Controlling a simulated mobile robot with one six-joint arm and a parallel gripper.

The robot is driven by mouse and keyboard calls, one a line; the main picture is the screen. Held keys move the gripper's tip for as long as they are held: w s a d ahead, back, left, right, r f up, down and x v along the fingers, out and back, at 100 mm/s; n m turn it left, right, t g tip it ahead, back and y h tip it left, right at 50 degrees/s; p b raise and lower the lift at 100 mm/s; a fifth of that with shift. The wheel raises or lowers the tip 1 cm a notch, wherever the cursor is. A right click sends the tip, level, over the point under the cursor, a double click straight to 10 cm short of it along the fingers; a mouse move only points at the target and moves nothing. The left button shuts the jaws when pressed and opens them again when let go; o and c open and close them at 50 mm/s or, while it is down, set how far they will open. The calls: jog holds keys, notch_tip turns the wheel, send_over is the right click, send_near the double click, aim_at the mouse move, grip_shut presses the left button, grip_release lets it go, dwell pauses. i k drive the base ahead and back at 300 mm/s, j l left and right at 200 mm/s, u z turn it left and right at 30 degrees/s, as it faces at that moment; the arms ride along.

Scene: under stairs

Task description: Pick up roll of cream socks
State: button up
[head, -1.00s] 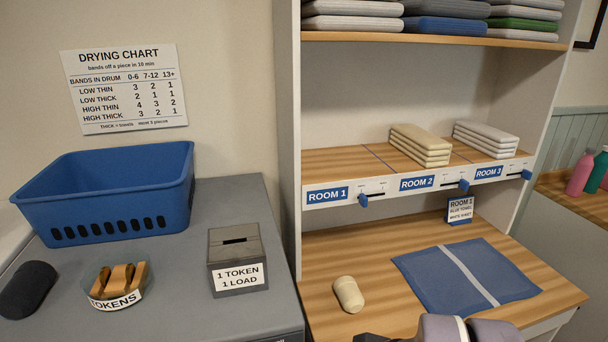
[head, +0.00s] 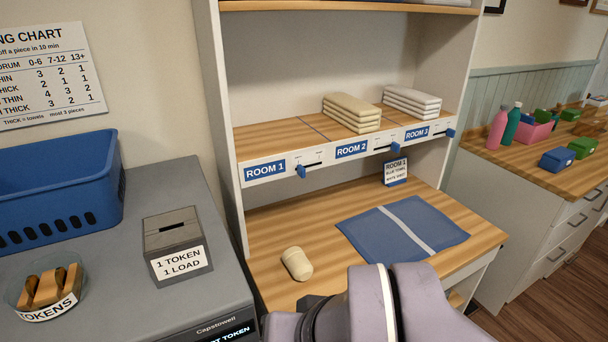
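The roll of cream socks (head: 297,263) lies on the wooden desk surface of the shelf unit, left of a flat blue towel (head: 403,228) with a white stripe. Nothing touches the roll in the head view. Part of my grey arm shows at the bottom of the head view, in front of the desk and just right of the roll. My gripper itself cannot be made out, so its state does not show.
A grey machine top at left bears a token box (head: 177,244), a dish of tokens (head: 46,289) and a blue basket (head: 55,190). A small room card (head: 395,172) stands behind the towel. Folded cream cloths (head: 351,112) and white cloths (head: 411,102) lie on the shelf above.

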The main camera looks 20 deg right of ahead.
aim_at(298, 265)
jog(key=i+l+u, duration=0.2)
jog(key=l, duration=0.3)
jog(key=i+l+u, duration=0.1)
jog(key=l+u, duration=0.15)
jog(key=l, duration=0.2)
jog(key=i+l+u, duration=0.2)
jog(key=l, duration=0.35)
jog(key=k, duration=0.1)
